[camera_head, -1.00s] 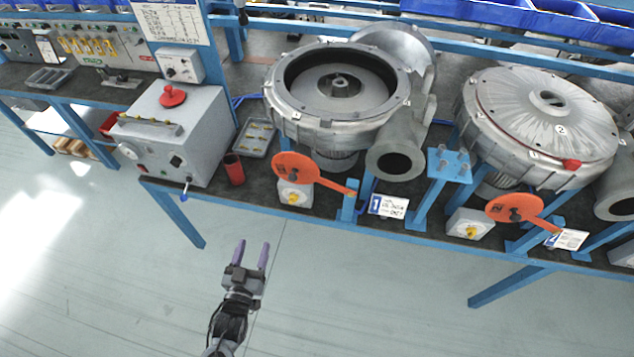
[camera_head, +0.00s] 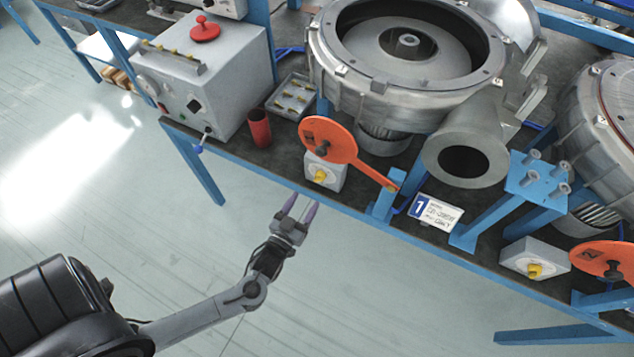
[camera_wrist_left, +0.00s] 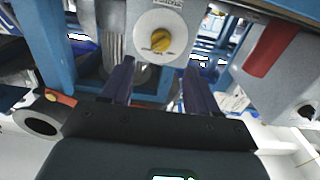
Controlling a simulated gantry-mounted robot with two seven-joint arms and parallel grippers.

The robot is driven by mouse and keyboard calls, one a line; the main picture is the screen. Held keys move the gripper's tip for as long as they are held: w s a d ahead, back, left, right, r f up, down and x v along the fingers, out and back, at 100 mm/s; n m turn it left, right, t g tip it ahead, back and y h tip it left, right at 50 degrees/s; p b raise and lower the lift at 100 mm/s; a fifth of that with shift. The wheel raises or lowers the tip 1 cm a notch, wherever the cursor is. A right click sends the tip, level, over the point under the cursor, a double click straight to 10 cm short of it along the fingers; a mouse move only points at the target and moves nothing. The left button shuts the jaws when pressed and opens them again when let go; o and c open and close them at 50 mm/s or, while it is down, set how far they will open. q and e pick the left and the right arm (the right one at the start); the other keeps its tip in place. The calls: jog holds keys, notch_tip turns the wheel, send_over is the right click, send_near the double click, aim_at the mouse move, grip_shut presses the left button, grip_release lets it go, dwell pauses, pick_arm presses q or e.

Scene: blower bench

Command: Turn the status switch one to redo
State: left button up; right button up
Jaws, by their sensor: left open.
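Status switch one is a small light box with a yellow knob (camera_head: 320,175) on its front, under the orange disc at the bench's front edge. In the left wrist view the yellow knob (camera_wrist_left: 160,39) sits on a round white dial (camera_wrist_left: 160,22), whose lettering is too small to read. My left gripper (camera_head: 300,208) is open and empty, just in front of and below the switch box, apart from it. In the left wrist view its two dark fingers (camera_wrist_left: 158,85) point toward the dial, with the knob between and beyond their tips. The right gripper is not seen.
An orange disc with a lever (camera_head: 328,139) hangs just above the switch box. A red cylinder (camera_head: 259,128) stands to its left and a number 1 sign (camera_head: 436,211) to its right. A second switch box (camera_head: 533,259) is farther right. The floor before the bench is clear.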

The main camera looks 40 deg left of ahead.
aim_at(317, 181)
pick_arm(q)
jog(key=x, duration=0.8)
jog(key=shift+w+b, duration=0.3)
jog(key=shift+b, duration=0.05)
jog(key=c, duration=1)
jog(key=shift+c, duration=0.2)
